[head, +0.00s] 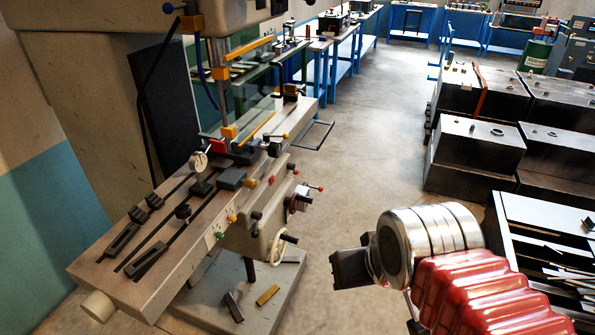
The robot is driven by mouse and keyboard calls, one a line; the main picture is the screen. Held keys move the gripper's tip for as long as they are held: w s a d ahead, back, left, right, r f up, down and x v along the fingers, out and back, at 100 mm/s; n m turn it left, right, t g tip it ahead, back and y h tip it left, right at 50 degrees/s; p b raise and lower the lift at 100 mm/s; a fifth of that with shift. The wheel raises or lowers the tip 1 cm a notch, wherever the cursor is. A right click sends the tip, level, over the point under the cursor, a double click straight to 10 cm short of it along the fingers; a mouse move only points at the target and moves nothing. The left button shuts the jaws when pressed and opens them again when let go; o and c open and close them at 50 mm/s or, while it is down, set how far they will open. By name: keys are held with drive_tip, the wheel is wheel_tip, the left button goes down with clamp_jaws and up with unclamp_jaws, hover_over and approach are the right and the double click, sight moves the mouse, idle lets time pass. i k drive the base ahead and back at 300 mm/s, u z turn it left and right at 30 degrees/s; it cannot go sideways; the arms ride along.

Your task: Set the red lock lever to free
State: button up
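A milling machine with a long grey slotted table (150,300) stands at the left. Red parts show on it: a small red knob (271,180) on the table's front side, a red-tipped lever (316,187) by the handwheel (298,201), and a red block (217,147) near the spindle. I cannot tell which is the lock lever, or its setting. My arm comes in from the lower right with red ribbed bellows and a metal collar. A dark block at its end, seemingly my gripper (350,268), is right of the machine, apart from it. Its fingers cannot be made out.
Yellow and green knobs also sit on the table's front side. A dial gauge (199,163) and dark clamps stand on the table. A yellow bar (267,294) lies on the machine's base. Dark cabinets (464,150) stand at the right. The floor between is clear.

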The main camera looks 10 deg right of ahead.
sight(291, 166)
drive_tip(key=z, duration=0.85)
drive_tip(key=i, duration=1.9)
drive_tip(key=u, duration=0.75)
